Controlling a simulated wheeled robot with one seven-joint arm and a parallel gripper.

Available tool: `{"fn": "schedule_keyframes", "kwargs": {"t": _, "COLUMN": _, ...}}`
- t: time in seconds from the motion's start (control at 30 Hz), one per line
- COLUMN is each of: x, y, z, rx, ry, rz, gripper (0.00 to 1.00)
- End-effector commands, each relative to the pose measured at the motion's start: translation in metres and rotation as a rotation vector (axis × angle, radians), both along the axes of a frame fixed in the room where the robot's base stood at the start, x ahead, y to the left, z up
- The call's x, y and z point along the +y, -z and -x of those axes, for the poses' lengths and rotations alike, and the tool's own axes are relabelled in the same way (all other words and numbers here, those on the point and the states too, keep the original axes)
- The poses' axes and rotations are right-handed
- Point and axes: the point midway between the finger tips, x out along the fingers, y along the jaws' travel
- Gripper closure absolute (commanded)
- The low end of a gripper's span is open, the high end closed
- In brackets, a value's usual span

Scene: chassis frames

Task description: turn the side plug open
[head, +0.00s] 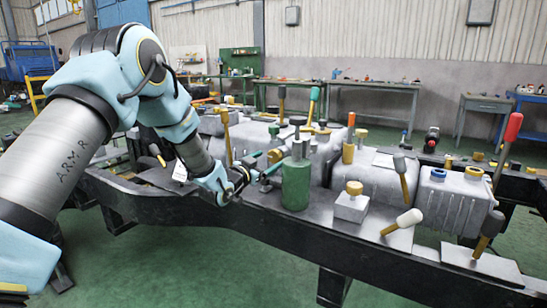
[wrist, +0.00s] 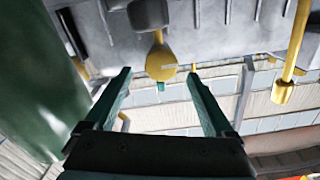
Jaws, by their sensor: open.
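A round yellow plug with a short stem (wrist: 161,63), which I take to be the side plug, is on a grey metal housing (wrist: 210,35). In the wrist view it appears between the tips of my gripper (wrist: 160,74), with a gap on both sides. My gripper is open and empty; I cannot tell how far the plug lies beyond the tips. In the head view my gripper (head: 262,170) is beside the grey housings, behind and left of a green cylinder (head: 296,184). A yellow part (head: 275,156) shows just past its fingers.
The green cylinder also stands close on the left in the wrist view (wrist: 40,75). A yellow-ended lever (wrist: 284,92) hangs at the right. Several levers and caps, including a red-topped lever (head: 507,140), crowd the black chassis rail (head: 250,218). The green floor in front is clear.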

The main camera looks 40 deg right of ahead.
Motion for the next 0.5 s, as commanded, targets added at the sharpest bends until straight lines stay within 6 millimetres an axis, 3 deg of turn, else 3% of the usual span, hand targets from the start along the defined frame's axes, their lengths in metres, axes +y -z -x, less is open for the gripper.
{"fn": "schedule_keyframes", "kwargs": {"t": 0.2, "x": -0.029, "y": 0.0, "z": -0.007, "rx": 0.001, "ry": 0.001, "rz": 0.0, "gripper": 0.12}}
{"fn": "schedule_keyframes", "kwargs": {"t": 0.5, "x": -0.038, "y": 0.0, "z": -0.01, "rx": 0.001, "ry": 0.0, "rz": -0.001, "gripper": 0.12}}
